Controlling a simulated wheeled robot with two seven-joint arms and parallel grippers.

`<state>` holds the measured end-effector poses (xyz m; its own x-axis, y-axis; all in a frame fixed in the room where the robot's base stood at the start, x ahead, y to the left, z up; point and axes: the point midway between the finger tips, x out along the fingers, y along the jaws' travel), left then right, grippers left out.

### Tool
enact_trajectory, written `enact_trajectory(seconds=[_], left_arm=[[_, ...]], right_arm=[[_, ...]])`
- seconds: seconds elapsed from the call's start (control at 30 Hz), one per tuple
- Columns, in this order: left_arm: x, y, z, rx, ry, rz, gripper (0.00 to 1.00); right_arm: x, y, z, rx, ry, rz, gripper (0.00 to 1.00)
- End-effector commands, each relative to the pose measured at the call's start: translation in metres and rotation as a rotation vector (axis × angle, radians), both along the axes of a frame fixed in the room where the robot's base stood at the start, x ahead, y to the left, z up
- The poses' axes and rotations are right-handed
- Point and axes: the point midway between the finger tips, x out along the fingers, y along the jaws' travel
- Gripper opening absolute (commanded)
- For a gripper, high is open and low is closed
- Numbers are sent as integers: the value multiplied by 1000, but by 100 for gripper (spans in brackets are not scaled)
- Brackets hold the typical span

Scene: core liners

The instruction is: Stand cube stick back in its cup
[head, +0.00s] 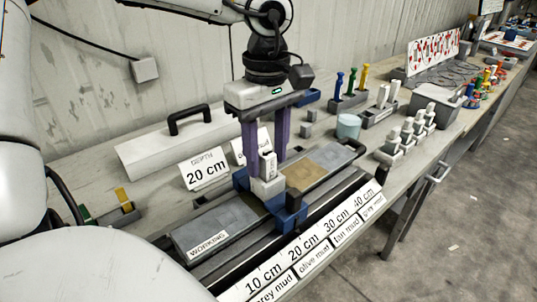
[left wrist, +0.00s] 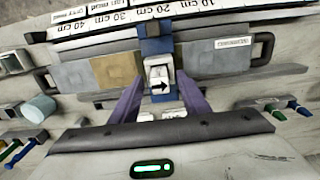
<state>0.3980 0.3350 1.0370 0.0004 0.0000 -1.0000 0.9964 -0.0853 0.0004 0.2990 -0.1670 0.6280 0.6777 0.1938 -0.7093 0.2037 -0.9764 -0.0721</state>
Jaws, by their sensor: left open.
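My left gripper (head: 266,160) points down with its purple fingers open, one on each side of a white block marked with a black arrow (head: 268,164). The block stands upright on a white base on the blue carriage (head: 290,215). In the left wrist view the block (left wrist: 160,74) lies between the fingertips (left wrist: 160,88), with gaps at both sides. I cannot tell for certain whether this block is the cube stick. A pale teal cylinder (head: 348,127) stands behind the tray to the right; I cannot tell whether it is the cup. My right gripper is out of view.
A long tray with grey, olive and tan sections (head: 215,228) runs under the carriage, with depth labels (head: 305,243) in front. Racks of coloured sticks (head: 350,100) and white pieces (head: 405,140) are at right.

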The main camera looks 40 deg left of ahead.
Motion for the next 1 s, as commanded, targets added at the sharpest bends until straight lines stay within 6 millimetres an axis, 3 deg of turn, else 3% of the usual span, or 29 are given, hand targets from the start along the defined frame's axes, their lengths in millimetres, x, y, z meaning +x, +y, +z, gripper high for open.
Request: enact_trajectory(seconds=[0.07,0.3,1.0], left_arm=[[0,0,0,0,0,0,40],[0,0,0,0,0,0,2],[0,0,28,0,0,0,2]], right_arm=[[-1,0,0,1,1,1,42],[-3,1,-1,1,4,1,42],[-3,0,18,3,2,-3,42]])
